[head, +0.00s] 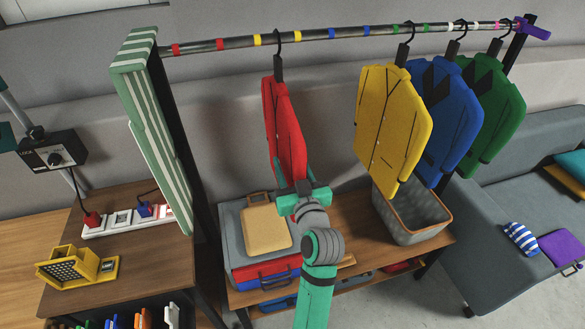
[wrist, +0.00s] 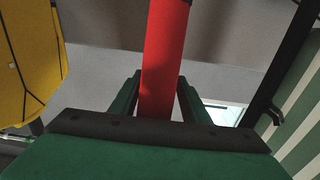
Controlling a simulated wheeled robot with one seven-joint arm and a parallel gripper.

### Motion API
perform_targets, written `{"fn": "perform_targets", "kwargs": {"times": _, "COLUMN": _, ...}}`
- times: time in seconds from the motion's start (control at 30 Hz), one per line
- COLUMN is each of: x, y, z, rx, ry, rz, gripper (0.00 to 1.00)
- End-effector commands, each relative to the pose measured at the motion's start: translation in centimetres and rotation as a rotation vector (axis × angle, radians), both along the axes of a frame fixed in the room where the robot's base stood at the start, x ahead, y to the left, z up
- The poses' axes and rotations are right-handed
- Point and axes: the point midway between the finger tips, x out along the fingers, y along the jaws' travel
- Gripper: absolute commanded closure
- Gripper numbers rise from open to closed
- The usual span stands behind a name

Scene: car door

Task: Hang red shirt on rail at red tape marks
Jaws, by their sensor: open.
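The red shirt (head: 284,125) hangs on a hanger from the rail (head: 340,33), with its hook between the two yellow tape marks. The red tape marks (head: 198,46) are further left on the rail, with no hanger between them. My gripper (head: 281,170) is at the shirt's lower part. In the wrist view the red shirt (wrist: 166,60) stands between the two green fingers, and the gripper (wrist: 158,82) is open around it. Whether a finger touches the cloth is hard to tell.
Yellow (head: 392,120), blue (head: 445,115) and green (head: 497,115) shirts hang further right. A striped green board (head: 150,125) stands by the left post. A suitcase (head: 240,275) and a grey basket (head: 410,222) are on the bench below. The rail's left part is free of shirts.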

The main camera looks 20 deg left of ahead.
Motion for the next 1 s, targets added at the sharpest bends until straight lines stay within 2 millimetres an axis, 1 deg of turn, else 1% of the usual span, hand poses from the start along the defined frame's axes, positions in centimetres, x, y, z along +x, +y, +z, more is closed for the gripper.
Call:
{"fn": "perform_targets", "kwargs": {"times": 0.17, "x": -0.04, "y": 0.08, "z": -0.01, "rx": 0.000, "ry": 0.000, "rz": 0.001, "gripper": 0.58}}
{"fn": "perform_targets", "kwargs": {"times": 0.2, "x": -0.04, "y": 0.10, "z": -0.01, "rx": 0.000, "ry": 0.000, "rz": 0.002, "gripper": 0.67}}
{"fn": "perform_targets", "kwargs": {"times": 0.27, "x": -0.07, "y": 0.14, "z": -0.01, "rx": 0.000, "ry": 0.000, "rz": 0.002, "gripper": 0.82}}
{"fn": "perform_targets", "kwargs": {"times": 0.3, "x": -0.08, "y": 0.15, "z": -0.01, "rx": 0.000, "ry": 0.000, "rz": 0.002, "gripper": 0.91}}
{"fn": "perform_targets", "kwargs": {"times": 0.33, "x": -0.08, "y": 0.17, "z": -0.01, "rx": 0.000, "ry": 0.000, "rz": 0.002, "gripper": 0.98}}
{"fn": "perform_targets", "kwargs": {"times": 0.37, "x": -0.08, "y": 0.17, "z": -0.01, "rx": 0.000, "ry": 0.000, "rz": 0.003, "gripper": 1.00}}
{"fn": "perform_targets", "kwargs": {"times": 1.0, "x": -0.11, "y": 0.19, "z": 0.86, "rx": 0.001, "ry": -0.003, "rz": 0.003, "gripper": 1.00}}
